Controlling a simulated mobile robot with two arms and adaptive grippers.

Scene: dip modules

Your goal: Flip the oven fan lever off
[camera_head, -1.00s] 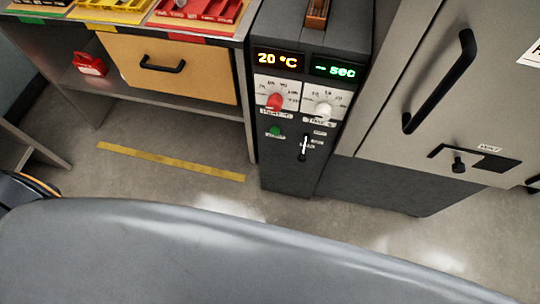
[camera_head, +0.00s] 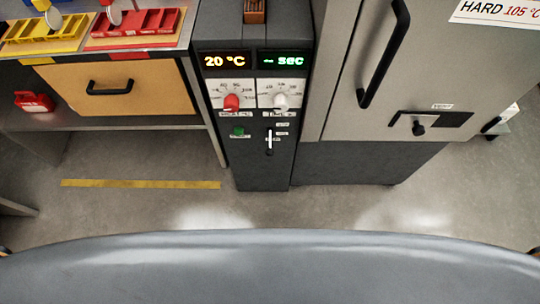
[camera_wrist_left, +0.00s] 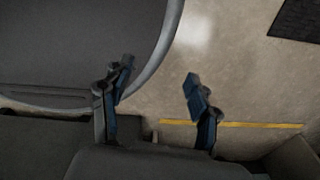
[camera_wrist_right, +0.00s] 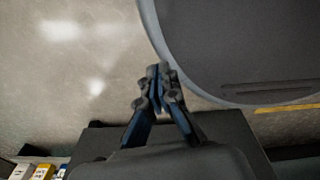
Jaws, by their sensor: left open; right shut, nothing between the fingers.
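The fan lever (camera_head: 269,141) is a small white lever in a dark slot on the front of the black control column (camera_head: 263,172), in the head view. Small labels sit beside its slot, too small to read surely. The lever stands about upright. My left gripper (camera_wrist_left: 158,90) is open and empty over the floor in the left wrist view. My right gripper (camera_wrist_right: 159,72) is shut and empty over the floor in the right wrist view. Neither gripper shows in the head view, and both are away from the lever.
Above the lever are a red knob (camera_head: 231,102), a white knob (camera_head: 281,101), a green button (camera_head: 238,131) and displays. The oven door handle (camera_head: 386,55) and vent slider (camera_head: 418,128) are at the right. A bench with a wooden drawer (camera_head: 120,88) stands left. Floor before the column is clear.

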